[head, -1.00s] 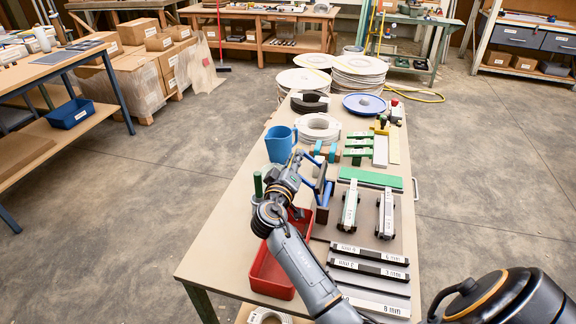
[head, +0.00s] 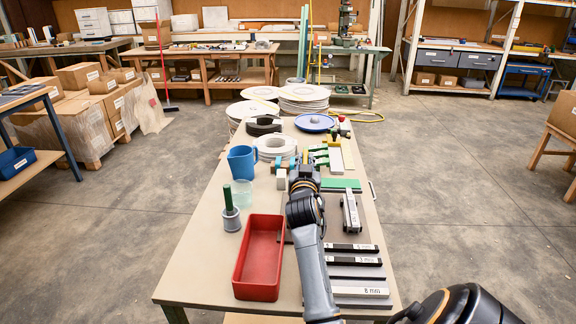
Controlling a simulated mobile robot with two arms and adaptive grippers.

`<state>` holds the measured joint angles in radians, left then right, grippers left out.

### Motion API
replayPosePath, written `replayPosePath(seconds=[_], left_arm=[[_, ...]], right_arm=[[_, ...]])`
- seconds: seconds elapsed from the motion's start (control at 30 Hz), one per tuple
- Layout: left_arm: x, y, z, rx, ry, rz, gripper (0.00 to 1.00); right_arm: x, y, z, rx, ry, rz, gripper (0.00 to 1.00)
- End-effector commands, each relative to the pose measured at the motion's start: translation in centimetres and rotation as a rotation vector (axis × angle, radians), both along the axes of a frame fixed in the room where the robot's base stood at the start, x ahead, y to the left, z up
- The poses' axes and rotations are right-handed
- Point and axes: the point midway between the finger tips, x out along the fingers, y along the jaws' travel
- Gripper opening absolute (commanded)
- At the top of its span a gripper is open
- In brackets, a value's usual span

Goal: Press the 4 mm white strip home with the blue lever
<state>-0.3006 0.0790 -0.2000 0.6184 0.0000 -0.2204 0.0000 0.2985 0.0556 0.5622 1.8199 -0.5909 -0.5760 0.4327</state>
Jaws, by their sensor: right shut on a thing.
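My right arm reaches up the middle of the bench in the head view. Its gripper (head: 304,168) is at the press area, shut, with its fingertips largely hidden behind the wrist. The blue lever is hidden by my arm, and the grip on it cannot be seen directly. Dark strips with white labels lie on the near part of the bench, one apparently reading 4 mm (head: 350,247) and one 3 mm (head: 354,261). A white 8 mm label (head: 360,291) is nearest. I cannot tell whether a white strip sits in the press. My left gripper is out of view.
A red tray (head: 259,258) lies left of my forearm. A green-handled tool (head: 230,208), a clear cup (head: 242,194) and a blue jug (head: 241,162) stand left. A grey-white device (head: 350,213) and green block (head: 340,185) lie right. Paper coils (head: 277,147) stand farther back.

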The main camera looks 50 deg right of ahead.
Motion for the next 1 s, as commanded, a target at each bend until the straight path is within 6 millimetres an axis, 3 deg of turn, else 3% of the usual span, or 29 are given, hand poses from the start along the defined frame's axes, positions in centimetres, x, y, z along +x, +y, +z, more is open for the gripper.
replayPosePath(seconds=[0.5,1.0], left_arm=[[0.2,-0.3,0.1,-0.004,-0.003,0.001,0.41],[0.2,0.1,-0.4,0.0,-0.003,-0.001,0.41]], right_arm=[[-5.1,-4.4,-3.3,0.319,-0.373,-0.002,0.0],[-7.7,-6.6,-7.5,0.559,-0.655,0.0,0.0]])
